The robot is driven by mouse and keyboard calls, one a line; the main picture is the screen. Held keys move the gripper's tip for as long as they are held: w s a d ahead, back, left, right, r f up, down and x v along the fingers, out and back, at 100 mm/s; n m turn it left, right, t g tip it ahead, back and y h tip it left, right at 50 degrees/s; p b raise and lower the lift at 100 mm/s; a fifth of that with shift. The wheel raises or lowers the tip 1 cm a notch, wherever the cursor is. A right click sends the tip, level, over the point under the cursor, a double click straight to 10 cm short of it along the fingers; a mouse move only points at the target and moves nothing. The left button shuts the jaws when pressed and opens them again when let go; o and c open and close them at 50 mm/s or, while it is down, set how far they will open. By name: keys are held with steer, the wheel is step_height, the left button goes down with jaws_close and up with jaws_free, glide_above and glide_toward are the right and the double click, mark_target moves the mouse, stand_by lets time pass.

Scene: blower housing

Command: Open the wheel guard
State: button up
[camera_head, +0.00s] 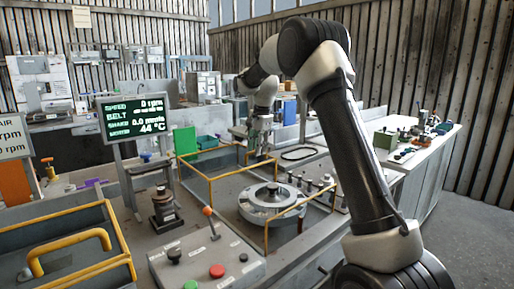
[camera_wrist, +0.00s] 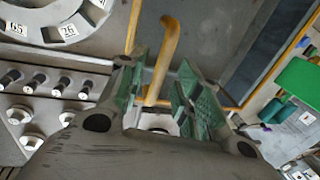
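The wheel guard appears as a yellow-edged frame (camera_head: 211,192) around a round grey wheel (camera_head: 272,202) on the bench in the head view. A bent yellow handle (camera_wrist: 163,58) shows in the wrist view, in line with the gap between my fingers. My gripper (camera_wrist: 160,98) is open, with a green-padded finger on each side of the handle's lower end. I cannot tell whether either pad touches it. In the head view my gripper (camera_head: 261,138) is over the far side of the frame. Part of the wheel, with number plates (camera_wrist: 68,33), shows at the wrist view's upper left.
A row of black knobs and bolts (camera_wrist: 45,85) lies left of my gripper in the wrist view. A green block (camera_head: 185,140) stands behind the frame. A control box (camera_head: 205,258) with a lever and buttons is in front, near a display screen (camera_head: 135,116).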

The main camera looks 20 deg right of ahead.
step_height(320, 180, up, 12)
steer(key=s, duration=0.2)
steer(key=shift+d+f, duration=0.15)
steer(key=shift+d, duration=0.25)
steer(key=shift+s, duration=0.1)
